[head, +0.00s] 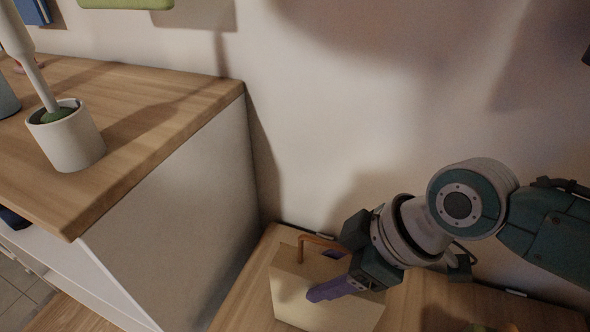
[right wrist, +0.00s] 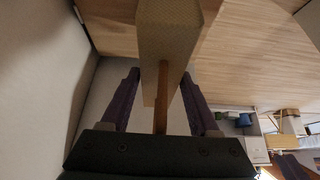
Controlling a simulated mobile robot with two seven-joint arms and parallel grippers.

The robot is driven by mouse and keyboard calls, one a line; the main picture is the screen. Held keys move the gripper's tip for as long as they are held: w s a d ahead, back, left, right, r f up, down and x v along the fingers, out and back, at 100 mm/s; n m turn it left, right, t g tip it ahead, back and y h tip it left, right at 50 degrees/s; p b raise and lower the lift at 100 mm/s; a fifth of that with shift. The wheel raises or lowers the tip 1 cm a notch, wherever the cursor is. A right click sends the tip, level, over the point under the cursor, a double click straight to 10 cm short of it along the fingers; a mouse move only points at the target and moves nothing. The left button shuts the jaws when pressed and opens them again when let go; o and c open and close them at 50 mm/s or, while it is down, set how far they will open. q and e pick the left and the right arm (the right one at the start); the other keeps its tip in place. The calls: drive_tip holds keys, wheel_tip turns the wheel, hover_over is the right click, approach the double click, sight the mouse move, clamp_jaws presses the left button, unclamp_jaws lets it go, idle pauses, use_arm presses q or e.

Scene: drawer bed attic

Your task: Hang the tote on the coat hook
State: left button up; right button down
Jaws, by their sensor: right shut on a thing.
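The tote (head: 290,298) is a pale beige, boxy bag with a brown handle (head: 303,243). It stands at a wooden surface low in the head view, beside the white cabinet side. My right gripper (head: 328,275) comes in from the right, its purple fingers at the tote's top. In the right wrist view the tote (right wrist: 170,30) and its upright brown strap (right wrist: 162,95) lie between the two fingers (right wrist: 158,85). The gripper is shut on the tote; the exact contact is hard to see. My left gripper is out of view. I cannot make out the coat hook.
A wood-topped white cabinet (head: 165,85) fills the left, with a white pot (head: 68,140) near its edge. A bare wall (head: 350,100) rises behind. Several small items (right wrist: 240,120) show at the right of the right wrist view.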

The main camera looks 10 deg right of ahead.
drive_tip(key=shift+c, duration=0.6)
unclamp_jaws()
